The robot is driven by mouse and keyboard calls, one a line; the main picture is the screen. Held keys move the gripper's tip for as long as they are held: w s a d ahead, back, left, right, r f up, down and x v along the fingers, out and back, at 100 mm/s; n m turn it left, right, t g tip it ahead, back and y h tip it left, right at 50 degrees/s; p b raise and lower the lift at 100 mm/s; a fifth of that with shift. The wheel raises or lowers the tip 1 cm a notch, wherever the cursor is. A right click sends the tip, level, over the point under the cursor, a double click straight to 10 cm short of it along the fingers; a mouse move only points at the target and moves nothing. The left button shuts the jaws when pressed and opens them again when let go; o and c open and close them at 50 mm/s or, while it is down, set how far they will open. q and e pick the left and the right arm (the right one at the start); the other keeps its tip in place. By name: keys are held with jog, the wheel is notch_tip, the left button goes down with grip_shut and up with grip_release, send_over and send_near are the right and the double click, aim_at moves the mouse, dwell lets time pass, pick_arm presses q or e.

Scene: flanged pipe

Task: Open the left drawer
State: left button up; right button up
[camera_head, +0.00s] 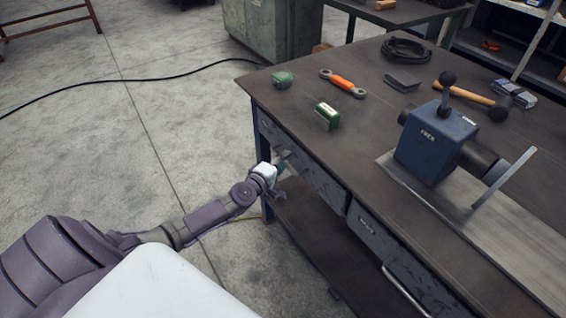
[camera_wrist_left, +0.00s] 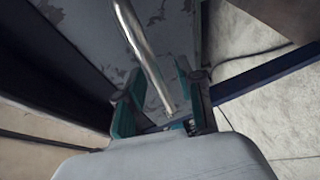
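The left drawer (camera_head: 324,186) is a worn grey metal front under the workbench top, and it looks closed. My left gripper (camera_head: 280,169) is at this drawer front, in front of its handle. In the left wrist view the bar handle (camera_wrist_left: 143,48) runs down from the top edge and ends between the two teal-padded fingers (camera_wrist_left: 160,112). The fingers stand apart with gaps beside the bar, so the gripper looks open around it. In the head view the gripper hides most of the handle. My right gripper is not in view.
The right drawer (camera_head: 372,233) has its own bar handle (camera_head: 407,292). The concrete floor left of the bench is mostly clear, with a black cable (camera_head: 125,81).

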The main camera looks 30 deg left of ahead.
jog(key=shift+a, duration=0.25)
pick_arm(q)
grip_shut()
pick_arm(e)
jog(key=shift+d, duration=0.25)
